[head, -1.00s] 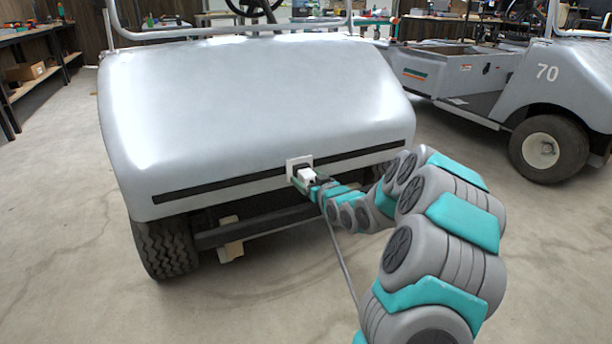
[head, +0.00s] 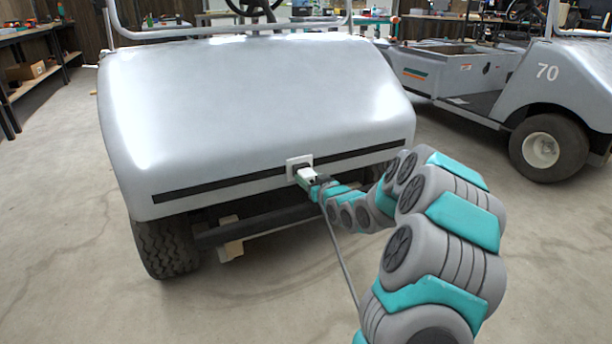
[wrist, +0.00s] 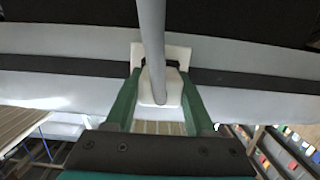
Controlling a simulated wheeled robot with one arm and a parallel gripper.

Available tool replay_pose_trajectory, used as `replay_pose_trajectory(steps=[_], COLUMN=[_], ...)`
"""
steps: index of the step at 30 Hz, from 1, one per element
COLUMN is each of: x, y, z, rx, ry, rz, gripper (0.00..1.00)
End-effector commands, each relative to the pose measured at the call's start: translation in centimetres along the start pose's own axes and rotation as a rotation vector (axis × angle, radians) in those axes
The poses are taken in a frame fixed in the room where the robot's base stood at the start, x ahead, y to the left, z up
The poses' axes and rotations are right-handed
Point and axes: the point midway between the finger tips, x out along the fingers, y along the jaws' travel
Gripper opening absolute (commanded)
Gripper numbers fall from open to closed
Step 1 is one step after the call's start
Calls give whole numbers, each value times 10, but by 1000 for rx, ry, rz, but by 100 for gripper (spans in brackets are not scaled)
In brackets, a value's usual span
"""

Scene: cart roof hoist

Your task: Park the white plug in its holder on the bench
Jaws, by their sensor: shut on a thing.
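The white plug (head: 307,174) is at the white socket plate (head: 292,164) on the front of the grey cart. It also shows in the wrist view (wrist: 160,93), in front of the socket plate (wrist: 178,54) with a dark edge between them. I cannot tell whether its tip is still inside the socket. My gripper (head: 310,180) is shut on the plug, with green fingers on both sides of it in the wrist view (wrist: 158,98). A grey cable (head: 342,263) hangs from the plug. I cannot make out the holder.
The grey cart (head: 250,110) stands straight ahead, with a black strip across its front. A second cart (head: 547,100) marked 70 stands at the right. A bench with shelves (head: 35,60) is at the far left. The concrete floor (head: 70,250) at left is clear.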

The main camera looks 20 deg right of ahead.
Motion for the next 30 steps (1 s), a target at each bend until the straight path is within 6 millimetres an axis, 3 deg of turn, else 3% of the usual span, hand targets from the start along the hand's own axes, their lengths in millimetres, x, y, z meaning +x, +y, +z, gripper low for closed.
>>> replay_pose_trajectory(steps=[16,30], x=[-2,-18], y=[0,0], z=[0,2], rx=[0,0], ry=[0,1], rz=[0,0], gripper=[0,0])
